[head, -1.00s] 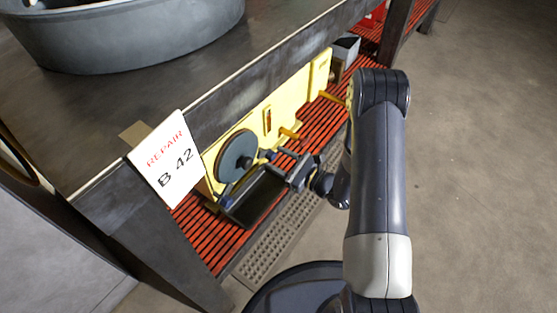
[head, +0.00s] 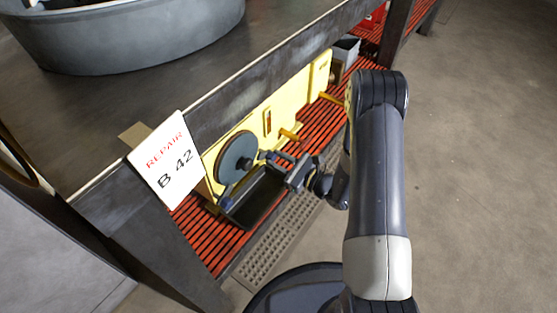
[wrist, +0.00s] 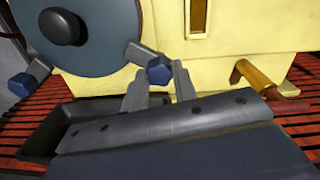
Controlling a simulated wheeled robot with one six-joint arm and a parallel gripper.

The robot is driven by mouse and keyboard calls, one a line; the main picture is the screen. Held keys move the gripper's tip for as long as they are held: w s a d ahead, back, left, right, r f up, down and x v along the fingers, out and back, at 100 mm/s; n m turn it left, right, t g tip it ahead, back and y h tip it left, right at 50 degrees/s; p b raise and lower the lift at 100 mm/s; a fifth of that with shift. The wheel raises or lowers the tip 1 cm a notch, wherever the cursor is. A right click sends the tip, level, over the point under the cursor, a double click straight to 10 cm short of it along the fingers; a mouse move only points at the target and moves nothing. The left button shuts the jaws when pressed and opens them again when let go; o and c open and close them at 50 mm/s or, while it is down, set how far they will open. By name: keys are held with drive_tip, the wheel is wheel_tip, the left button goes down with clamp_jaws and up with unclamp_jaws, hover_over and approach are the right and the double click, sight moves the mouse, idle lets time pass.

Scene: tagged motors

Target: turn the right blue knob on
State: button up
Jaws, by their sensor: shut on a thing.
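A yellow machine (head: 284,105) with a round grey disc (head: 237,157) stands on the red slatted shelf. The right blue knob (wrist: 159,71) is on a short grey stem at the disc's lower right in the wrist view. My gripper (wrist: 160,80) has its two fingers on either side of this knob and is shut on it. In the head view my gripper (head: 282,160) is at the machine's front and hides most of the knob. The left blue knob (wrist: 22,87) is at the disc's lower left; it also shows in the head view (head: 226,203).
A black open tray (head: 254,198) lies below the disc, under my gripper. Orange-yellow handles (head: 289,134) stick out to the right. The bench top (head: 150,108) hangs over the shelf, with a repair sign (head: 168,160) at its corner. Open floor lies right.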

drive_tip(key=shift+f+n+b, duration=0.1)
drive_tip(key=shift+n+b, duration=0.3)
drive_tip(key=shift+b, duration=0.05)
drive_tip(key=o, duration=1)
drive_tip(key=p+v, duration=0.2)
drive_tip(key=v, duration=0.9)
drive_tip(key=shift+w+a, duration=0.1)
drive_tip(key=shift+a, duration=0.05)
